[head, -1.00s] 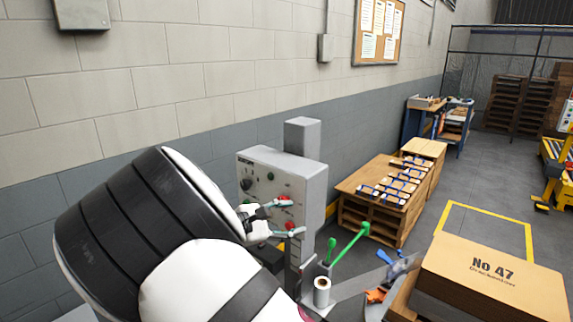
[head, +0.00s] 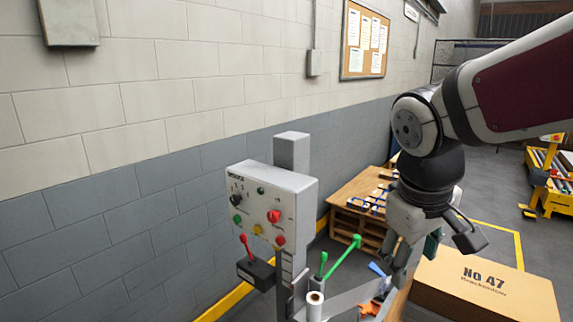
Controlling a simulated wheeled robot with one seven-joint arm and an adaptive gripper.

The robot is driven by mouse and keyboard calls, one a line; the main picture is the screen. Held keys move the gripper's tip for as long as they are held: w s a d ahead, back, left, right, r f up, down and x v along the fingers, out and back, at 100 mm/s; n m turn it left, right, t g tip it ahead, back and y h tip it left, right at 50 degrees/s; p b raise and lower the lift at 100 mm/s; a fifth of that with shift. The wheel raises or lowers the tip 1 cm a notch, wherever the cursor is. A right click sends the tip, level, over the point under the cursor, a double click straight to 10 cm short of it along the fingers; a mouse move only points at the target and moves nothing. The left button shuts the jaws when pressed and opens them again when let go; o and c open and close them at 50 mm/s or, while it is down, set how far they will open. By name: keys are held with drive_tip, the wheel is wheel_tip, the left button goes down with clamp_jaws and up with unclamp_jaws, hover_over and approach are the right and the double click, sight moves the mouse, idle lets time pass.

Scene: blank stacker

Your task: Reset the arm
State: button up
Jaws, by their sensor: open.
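My gripper (head: 428,262) hangs from my arm at the right of the head view, pointing down. Its fingers are apart and nothing shows between them. It is in front of the pallet stack and above the left part of the cardboard box marked No 47 (head: 515,291); I cannot tell the height between them. The grey control box (head: 258,205) stands on a post at the centre, clear of my gripper. Its face has several coloured buttons and a black knob (head: 236,199).
A pallet stack with blue-edged pieces (head: 350,195) is behind. A yellow machine (head: 553,195) stands at the far right. Grey floor (head: 495,205) is open beyond the box.

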drive_tip(key=s+r+m+t+y, duration=0.2)
drive_tip(key=s+m, duration=0.2)
drive_tip(key=s, duration=0.7)
drive_tip(key=shift+s+a+t, duration=0.25)
drive_tip(key=shift+s+t, duration=0.15)
